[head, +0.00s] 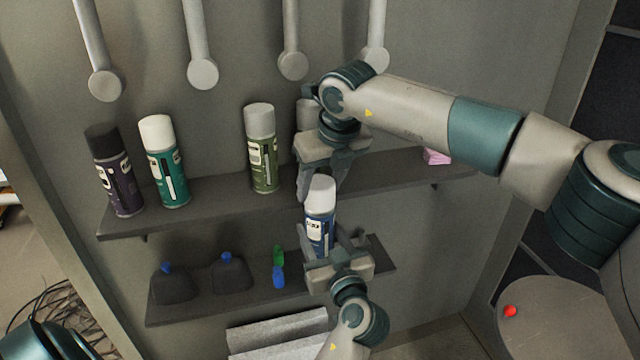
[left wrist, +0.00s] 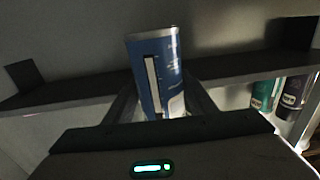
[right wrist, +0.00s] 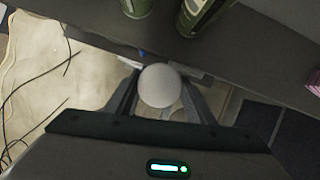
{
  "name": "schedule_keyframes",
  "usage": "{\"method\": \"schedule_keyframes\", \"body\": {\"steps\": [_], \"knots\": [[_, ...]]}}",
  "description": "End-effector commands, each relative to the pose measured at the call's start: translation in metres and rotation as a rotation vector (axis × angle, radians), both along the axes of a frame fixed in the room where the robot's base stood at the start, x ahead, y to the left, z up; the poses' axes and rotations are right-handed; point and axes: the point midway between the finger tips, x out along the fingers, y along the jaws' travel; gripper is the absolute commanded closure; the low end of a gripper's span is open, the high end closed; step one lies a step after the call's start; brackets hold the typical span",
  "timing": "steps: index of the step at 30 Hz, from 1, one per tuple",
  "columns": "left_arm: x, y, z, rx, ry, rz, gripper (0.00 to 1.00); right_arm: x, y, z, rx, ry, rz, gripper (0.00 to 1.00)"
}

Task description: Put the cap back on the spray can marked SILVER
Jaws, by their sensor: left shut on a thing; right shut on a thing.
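A blue spray can (head: 320,231) stands upright in front of the shelves, with a white cap (head: 321,190) at its top. I cannot read its label. My left gripper (head: 331,240) is shut on the can's body from below; the blue body also shows between its fingers in the left wrist view (left wrist: 156,75). My right gripper (head: 319,188) comes down from above and is shut on the cap, whose round top shows between the fingers in the right wrist view (right wrist: 160,86). No gap shows between cap and can, but I cannot tell whether the cap is fully seated.
On the upper shelf (head: 215,203) stand a purple can with a dark cap (head: 119,185), a teal can (head: 168,175) and an olive can (head: 263,150). Another can (head: 306,114) is partly hidden behind my right gripper. Dark bottles (head: 232,273) stand on the lower shelf.

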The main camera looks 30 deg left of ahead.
Motion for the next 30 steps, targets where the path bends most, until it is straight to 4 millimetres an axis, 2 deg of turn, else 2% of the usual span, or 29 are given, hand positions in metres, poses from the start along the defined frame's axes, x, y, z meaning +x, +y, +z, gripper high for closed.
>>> {"method": "schedule_keyframes", "body": {"steps": [30], "knots": [[0.0001,0.0001,0.0009,0.001,-0.002,0.0,0.81,0.0002,0.0,-0.0067,0.0,0.0,0.0,0.69]]}}
